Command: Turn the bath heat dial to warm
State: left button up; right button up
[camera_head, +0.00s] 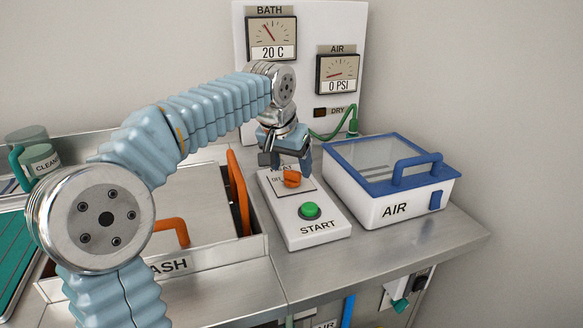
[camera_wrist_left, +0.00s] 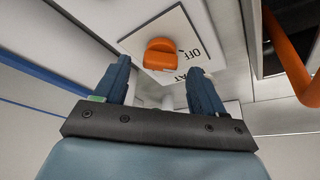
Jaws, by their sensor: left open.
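The orange heat dial (camera_head: 292,179) sits on a white control box (camera_head: 318,230) on the metal counter, behind a green START button (camera_head: 310,211). The dial also shows in the left wrist view (camera_wrist_left: 161,55), on a white label reading OFF, just beyond my fingertips. My left gripper (camera_head: 285,160) is above and behind the dial, pointing down, with its blue fingers open and apart from the dial. Its fingers also show in the left wrist view (camera_wrist_left: 160,85) with nothing between them. The BATH gauge (camera_head: 272,38) reads 20 C. My right gripper is not in view.
A white AIR box (camera_head: 387,203) with a blue-framed lid and handle stands to the right. A wash basin (camera_head: 215,245) with orange handles lies to the left. An AIR gauge (camera_head: 338,74) reads 0 PSI. A cleaner jar (camera_head: 41,160) stands far left. The right front counter is clear.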

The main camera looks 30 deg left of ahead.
pick_arm(q)
jog(key=shift+x, duration=0.9)
jog(key=c, duration=1.1)
jog(key=shift+o, duration=0.2)
